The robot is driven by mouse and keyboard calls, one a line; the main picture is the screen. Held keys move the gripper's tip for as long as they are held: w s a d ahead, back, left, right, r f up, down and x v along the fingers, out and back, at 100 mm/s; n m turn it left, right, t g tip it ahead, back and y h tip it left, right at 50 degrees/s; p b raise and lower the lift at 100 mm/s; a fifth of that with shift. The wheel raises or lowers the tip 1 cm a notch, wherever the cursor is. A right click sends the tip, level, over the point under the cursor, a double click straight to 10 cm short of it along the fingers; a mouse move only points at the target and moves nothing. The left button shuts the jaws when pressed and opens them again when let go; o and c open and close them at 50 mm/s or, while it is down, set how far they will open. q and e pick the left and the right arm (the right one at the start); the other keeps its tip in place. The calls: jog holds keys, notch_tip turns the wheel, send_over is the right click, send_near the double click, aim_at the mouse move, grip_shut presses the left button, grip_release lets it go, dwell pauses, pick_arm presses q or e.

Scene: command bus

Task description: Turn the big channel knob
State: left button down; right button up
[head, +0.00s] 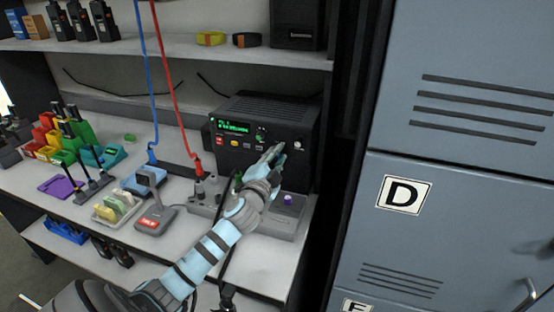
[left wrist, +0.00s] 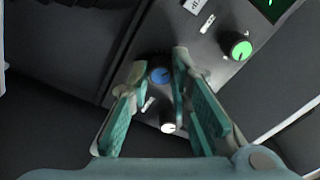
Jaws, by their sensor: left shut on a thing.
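The black radio unit (head: 240,165) stands at the right end of the table, with a lit green display (head: 236,127) on its front. My left gripper (head: 275,152) reaches the right part of this front panel and hides some of it. A green knob (left wrist: 241,49) and a small white knob (left wrist: 168,127) are nearby on the panel. My right gripper is not in view.
A grey desk microphone (head: 155,215) and a grey box with a purple knob (head: 288,200) stand in front of the radio. Blue and red cables (head: 166,60) hang from above. Grey lockers (head: 450,230) stand to the right. Colored trays and handheld radios fill the table's left.

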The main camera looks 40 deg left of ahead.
pick_arm(q)
jog(key=shift+f, duration=0.15)
dwell(0.3)
jog(key=c, duration=1.5)
grip_release()
jog(key=shift+o, duration=0.2)
jog(key=shift+s, duration=0.1)
jog(key=v, duration=1.2)
